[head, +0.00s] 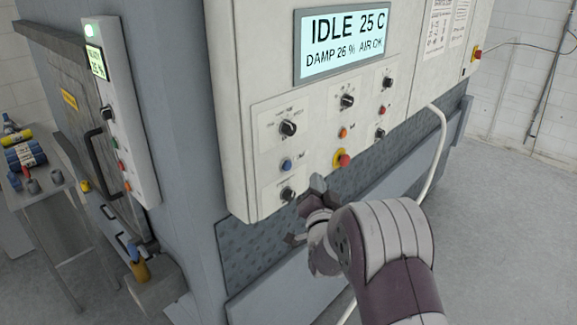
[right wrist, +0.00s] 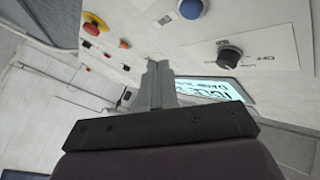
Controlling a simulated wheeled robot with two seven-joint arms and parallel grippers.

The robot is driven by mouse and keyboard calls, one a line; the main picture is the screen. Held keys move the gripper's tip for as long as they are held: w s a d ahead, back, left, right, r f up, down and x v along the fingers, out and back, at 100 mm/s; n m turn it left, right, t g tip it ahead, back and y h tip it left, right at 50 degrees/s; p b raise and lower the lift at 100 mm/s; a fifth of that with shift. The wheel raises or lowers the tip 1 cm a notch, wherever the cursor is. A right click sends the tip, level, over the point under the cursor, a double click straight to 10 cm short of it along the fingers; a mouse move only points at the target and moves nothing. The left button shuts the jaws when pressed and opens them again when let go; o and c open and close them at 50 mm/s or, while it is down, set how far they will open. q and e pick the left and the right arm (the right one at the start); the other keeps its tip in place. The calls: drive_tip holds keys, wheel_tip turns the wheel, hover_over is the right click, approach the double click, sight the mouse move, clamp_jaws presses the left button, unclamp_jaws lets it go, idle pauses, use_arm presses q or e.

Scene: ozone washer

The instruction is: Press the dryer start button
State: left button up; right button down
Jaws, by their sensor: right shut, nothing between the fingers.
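The white control panel (head: 235,120) has a lit display (head: 343,42) reading IDLE 25 C, DAMP 26 %, AIR OK. It carries a blue button (head: 286,165), an orange button (head: 343,132), a small red button (head: 380,134) and several black knobs. The labels are too small to tell which button is the dryer start. My right gripper (head: 318,184) is shut and empty, low in front of the panel, right of the lowest knob (head: 287,194). In the right wrist view, the shut fingers (right wrist: 157,72) are below the blue button (right wrist: 190,9), apart from it. My left gripper is not in view.
A red mushroom button on a yellow base (head: 341,159) sits just above my right gripper. A pale hose (head: 440,150) hangs at the panel's right. A second panel (head: 125,120) with a dark handle beside it stands left. Floor at right is clear.

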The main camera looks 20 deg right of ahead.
sight(287, 165)
drive_tip(key=w, duration=0.1)
drive_tip(key=w+a, duration=0.1)
drive_tip(key=w, duration=0.1)
drive_tip(key=w+a+b, duration=0.1)
drive_tip(key=w, duration=0.1)
drive_tip(key=shift+s+r, duration=0.1)
idle(0.3)
idle(1.6)
drive_tip(key=shift+w+a+b, duration=0.2)
drive_tip(key=shift+w+b, duration=0.25)
